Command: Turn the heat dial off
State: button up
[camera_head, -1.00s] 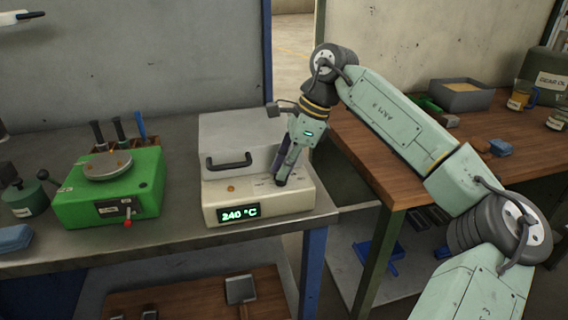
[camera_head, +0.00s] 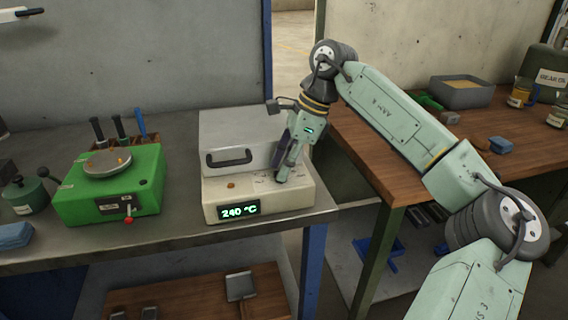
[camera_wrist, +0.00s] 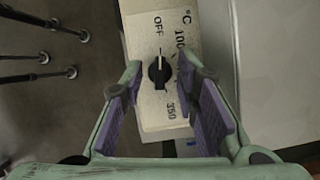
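The furnace (camera_head: 232,187) is a pale box with a grey lid and a green display (camera_head: 239,209) reading 240 °C. Its black heat dial (camera_wrist: 159,72) shows in the wrist view, on a pale panel marked OFF, 100 and 350. A white mark on the dial lies toward its upper side in that picture. In the head view my gripper hides the dial. My gripper (camera_head: 283,176) points down over the front right of the furnace top. In the wrist view my gripper (camera_wrist: 160,75) is open, with one purple-padded finger on each side of the dial. I cannot tell whether they touch it.
The lid's dark handle (camera_head: 229,158) is left of my gripper. A green device (camera_head: 110,185) with a round plate stands left on the grey bench (camera_head: 180,228). A wooden table (camera_head: 400,180) with containers is at right. A gap separates it from the bench.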

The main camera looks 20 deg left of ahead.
jog(key=v, duration=1.2)
